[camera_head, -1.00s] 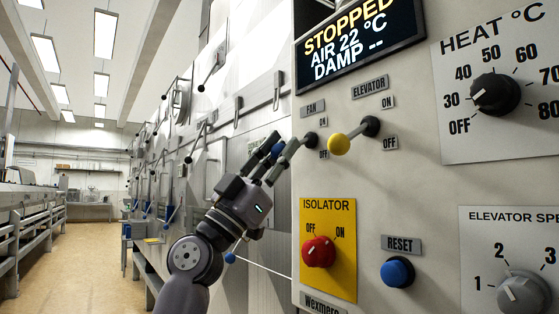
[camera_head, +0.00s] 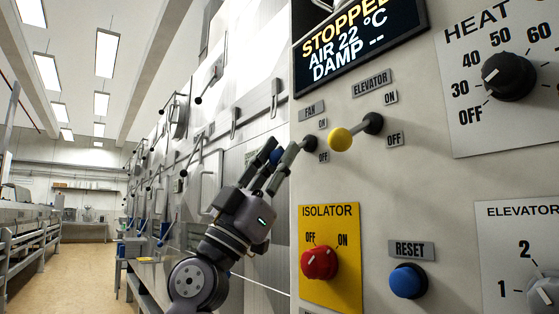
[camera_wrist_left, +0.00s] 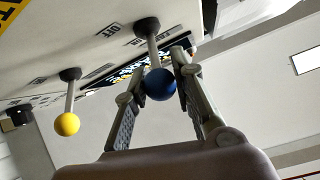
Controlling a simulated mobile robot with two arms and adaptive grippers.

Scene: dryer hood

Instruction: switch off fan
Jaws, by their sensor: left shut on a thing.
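The fan switch is a short lever on the control panel with a blue ball (camera_head: 275,156) at its end, beside the FAN label (camera_head: 308,112) with ON above and OFF below. My left gripper (camera_head: 280,163) is at this lever, with its fingers around the ball. In the left wrist view, the blue ball (camera_wrist_left: 160,84) sits between the two fingertips (camera_wrist_left: 158,78), and the lever's stem runs up to the panel. The fingers partly hide the lever in the head view, so I cannot tell its exact position. My right gripper is not in view.
The elevator lever with a yellow ball (camera_head: 340,139) stands close to the right of the fan lever; it also shows in the wrist view (camera_wrist_left: 67,124). Below are a red isolator knob (camera_head: 319,263) and blue reset button (camera_head: 408,281). The display (camera_head: 358,45) reads STOPPED.

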